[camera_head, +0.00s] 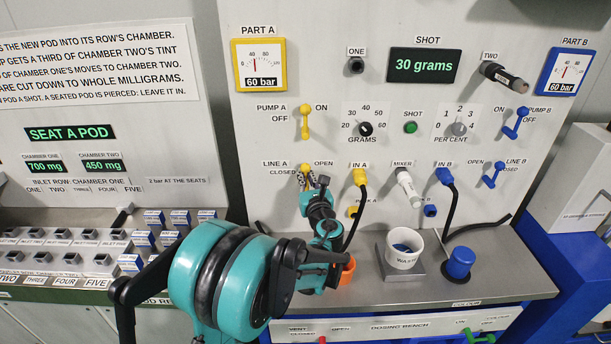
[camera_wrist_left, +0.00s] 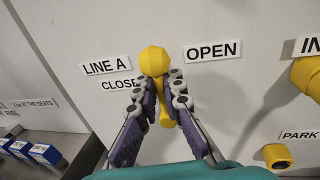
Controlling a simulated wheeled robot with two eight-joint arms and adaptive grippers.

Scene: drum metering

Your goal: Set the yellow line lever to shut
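The yellow line lever (camera_head: 306,170) is on the upright panel between the CLOSED label on its left and the OPEN label on its right. In the left wrist view, its round yellow hub (camera_wrist_left: 154,61) is above my fingertips and its handle (camera_wrist_left: 165,113) points down, tilted slightly right. My left gripper (camera_head: 308,181) is at the lever, and its fingers (camera_wrist_left: 164,84) close in on both sides of the handle just below the hub. The fingers partly hide the handle. My right gripper is not in view.
The yellow IN A fitting (camera_head: 360,177) with a black hose is close to the right of my gripper. An orange cup (camera_head: 347,270) is below, partly behind my arm. A white cup (camera_head: 403,250) and a blue-capped container (camera_head: 459,263) stand on the bench farther right.

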